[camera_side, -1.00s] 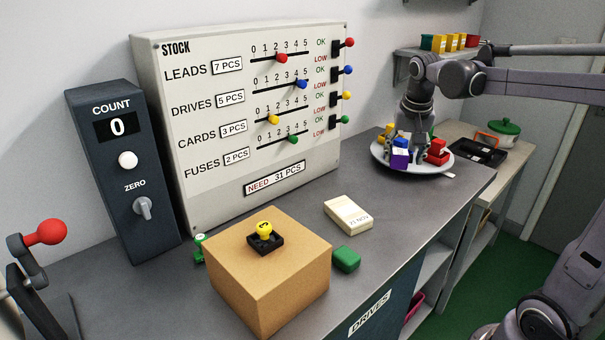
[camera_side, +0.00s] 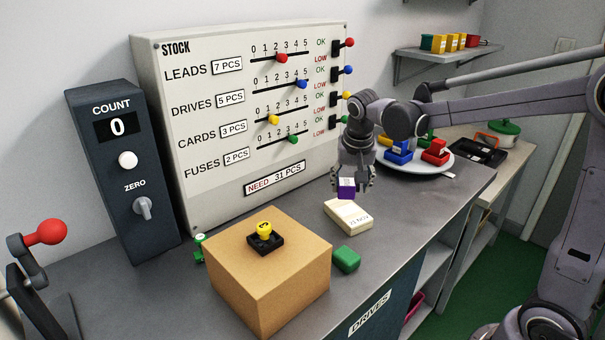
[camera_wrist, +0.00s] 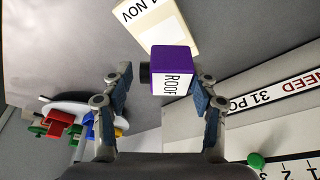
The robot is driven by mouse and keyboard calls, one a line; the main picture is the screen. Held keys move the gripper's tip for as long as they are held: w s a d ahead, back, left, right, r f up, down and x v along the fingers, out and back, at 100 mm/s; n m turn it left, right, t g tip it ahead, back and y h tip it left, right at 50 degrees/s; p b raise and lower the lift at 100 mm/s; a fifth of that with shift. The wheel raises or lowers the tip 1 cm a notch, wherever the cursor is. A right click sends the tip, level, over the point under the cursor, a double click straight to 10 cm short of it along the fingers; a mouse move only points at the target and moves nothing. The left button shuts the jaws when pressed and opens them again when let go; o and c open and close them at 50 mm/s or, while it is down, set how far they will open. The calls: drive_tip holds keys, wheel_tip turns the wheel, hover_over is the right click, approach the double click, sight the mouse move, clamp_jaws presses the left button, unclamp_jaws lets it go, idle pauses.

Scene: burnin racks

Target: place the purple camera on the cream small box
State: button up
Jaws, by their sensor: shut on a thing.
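The purple camera (camera_side: 346,190) has a pale top face and is held between the fingers of my gripper (camera_side: 352,183), off the bench. In the wrist view the purple camera (camera_wrist: 170,72) shows a white label reading "ROOF" and a dark round part on one side, and my gripper (camera_wrist: 160,88) is shut on it. The cream small box (camera_side: 348,216) lies flat on the bench with a "21 NOV" label, just below the camera in the side view. The cream box also shows in the wrist view (camera_wrist: 180,25), partly hidden behind the camera.
A cardboard box (camera_side: 265,285) with a black and yellow button and a green block (camera_side: 346,259) stand nearer the front. The stock panel (camera_side: 215,130) rises behind. A white plate (camera_side: 440,167) with coloured pieces is at the right. Bench between plate and cream box is clear.

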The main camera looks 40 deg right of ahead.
sight(349, 197)
drive_tip(key=shift+f, duration=2.1)
drive_tip(key=shift+f, duration=0.1)
drive_tip(key=o, duration=1.2)
drive_tip(key=v, duration=1.2)
drive_tip(key=s+a+f+n+t, duration=0.1)
drive_tip(key=s+a+f+n, duration=0.1)
drive_tip(key=s+n, duration=0.1)
drive_tip(key=s+a+f+n+t+y, duration=0.1)
drive_tip(key=s+a+f+n+t, duration=0.1)
drive_tip(key=s, duration=0.3)
drive_tip(key=s+a+f+n+t+y, duration=0.1)
drive_tip(key=s+a+f+n, duration=0.1)
drive_tip(key=s+f+n, duration=0.1)
drive_tip(key=shift+s+f+n+t, duration=0.15)
drive_tip(key=shift+s+n+t, duration=0.3)
drive_tip(key=shift+s, duration=0.4)
